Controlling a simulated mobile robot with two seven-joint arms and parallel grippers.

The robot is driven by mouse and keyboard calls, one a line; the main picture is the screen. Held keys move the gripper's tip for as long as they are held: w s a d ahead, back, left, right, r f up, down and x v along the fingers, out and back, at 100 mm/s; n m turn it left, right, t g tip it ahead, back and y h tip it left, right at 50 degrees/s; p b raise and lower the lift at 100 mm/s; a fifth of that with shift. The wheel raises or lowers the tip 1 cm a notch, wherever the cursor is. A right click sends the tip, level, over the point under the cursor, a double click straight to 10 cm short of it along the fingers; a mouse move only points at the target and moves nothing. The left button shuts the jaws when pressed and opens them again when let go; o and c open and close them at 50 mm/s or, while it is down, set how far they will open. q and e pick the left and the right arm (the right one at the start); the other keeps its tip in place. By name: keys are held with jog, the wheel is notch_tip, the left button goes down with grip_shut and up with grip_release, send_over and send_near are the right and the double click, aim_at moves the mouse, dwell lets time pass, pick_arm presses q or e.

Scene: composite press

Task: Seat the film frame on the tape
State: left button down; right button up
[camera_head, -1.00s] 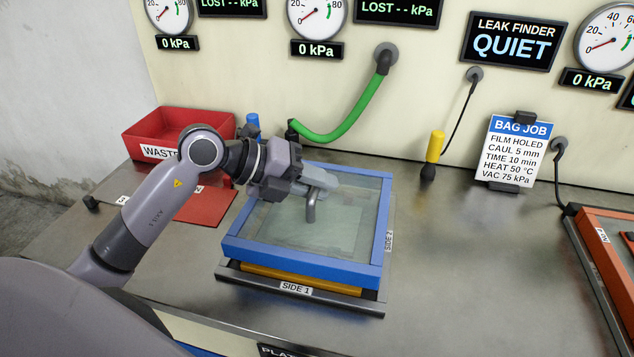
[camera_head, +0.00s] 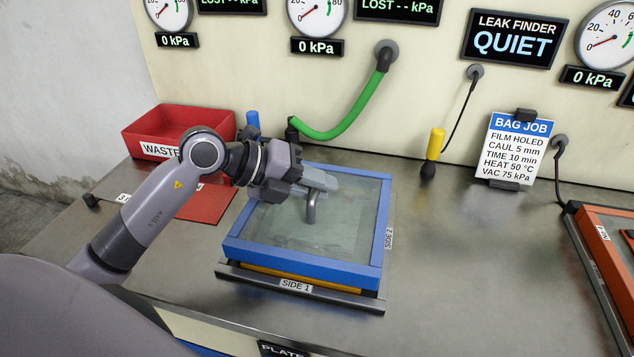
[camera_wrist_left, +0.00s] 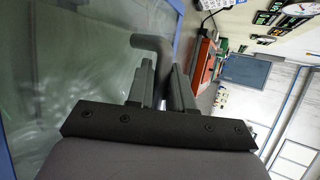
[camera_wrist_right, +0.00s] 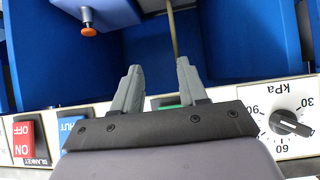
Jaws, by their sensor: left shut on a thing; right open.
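The blue film frame (camera_head: 300,262), with clear film across it, lies over the plate marked SIDE 1 and SIDE 2. A thin strip of yellow-orange tape (camera_head: 262,272) shows under its front bar; the tape on the other sides is hidden. I cannot tell whether frame and tape touch all round. My left gripper (camera_head: 322,184) is shut on the frame's grey bent handle (camera_head: 311,210), which also shows between the fingers in the left wrist view (camera_wrist_left: 150,42). My right gripper (camera_wrist_right: 160,72) is open and empty in the right wrist view, facing blue bins.
A red waste bin (camera_head: 170,135) and a red mat (camera_head: 205,205) are at the left. A green hose (camera_head: 350,115) hangs behind the frame. A yellow probe (camera_head: 436,145) and a job card (camera_head: 514,150) are at the back right.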

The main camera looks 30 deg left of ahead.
pick_arm(q)
jog(key=shift+f, duration=0.15)
dwell(0.8)
jog(key=c, duration=0.9)
grip_release()
jog(key=shift+c, duration=0.2)
jog(key=shift+f, duration=0.2)
jog(key=b+v, duration=0.1)
jog(key=v, duration=0.5)
jog(key=shift+r, duration=0.1)
jog(key=shift+s+a+r, duration=0.35)
jog(key=shift+r, duration=0.1)
